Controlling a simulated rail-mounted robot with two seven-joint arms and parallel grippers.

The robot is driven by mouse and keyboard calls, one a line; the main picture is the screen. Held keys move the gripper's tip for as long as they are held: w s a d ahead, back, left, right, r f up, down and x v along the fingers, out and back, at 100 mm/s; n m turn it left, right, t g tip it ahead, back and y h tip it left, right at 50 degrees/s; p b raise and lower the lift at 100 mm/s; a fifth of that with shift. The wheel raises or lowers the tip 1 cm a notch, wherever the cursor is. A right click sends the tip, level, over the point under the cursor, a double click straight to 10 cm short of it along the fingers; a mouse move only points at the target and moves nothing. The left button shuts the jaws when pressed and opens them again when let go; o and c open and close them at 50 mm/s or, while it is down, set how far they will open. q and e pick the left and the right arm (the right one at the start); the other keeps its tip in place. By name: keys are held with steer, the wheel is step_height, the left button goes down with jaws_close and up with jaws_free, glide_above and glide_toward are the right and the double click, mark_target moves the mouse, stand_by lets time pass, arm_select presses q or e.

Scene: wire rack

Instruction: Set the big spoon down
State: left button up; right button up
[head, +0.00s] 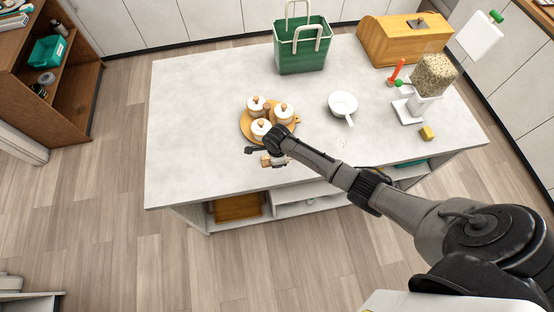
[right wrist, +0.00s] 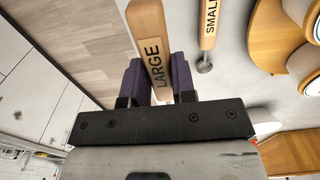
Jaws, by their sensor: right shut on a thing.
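The big spoon shows in the right wrist view as a wooden handle marked LARGE (right wrist: 148,38). It stands between the two dark pads of my right gripper (right wrist: 157,78), which is shut on it. In the head view my right gripper (head: 272,158) is over the front part of the white counter (head: 200,150), just in front of the round wooden tray. The big spoon's bowl is not clear, and I cannot tell whether the spoon touches the counter. A small spoon marked SMALL (right wrist: 208,30) lies beside it in the right wrist view. My left gripper is not in view.
A round wooden tray (head: 245,128) with lidded white jars stands close behind the gripper. A white pan (head: 343,104) is to the right, with a green basket (head: 302,48) and a wooden bread box (head: 400,40) behind. The counter's left part is clear.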

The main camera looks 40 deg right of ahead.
steer(key=shift+a+r+p, duration=0.15)
steer(key=shift+p, duration=0.4)
steer(key=b, duration=0.3)
glide_above(277, 172)
step_height(277, 172, down, 5)
steer(key=shift+a+f, duration=0.1)
steer(key=shift+f+b, duration=0.5)
steer(key=shift+f, duration=0.8)
steer(key=shift+f, duration=0.15)
stand_by(0.6)
steer(key=shift+f, duration=0.25)
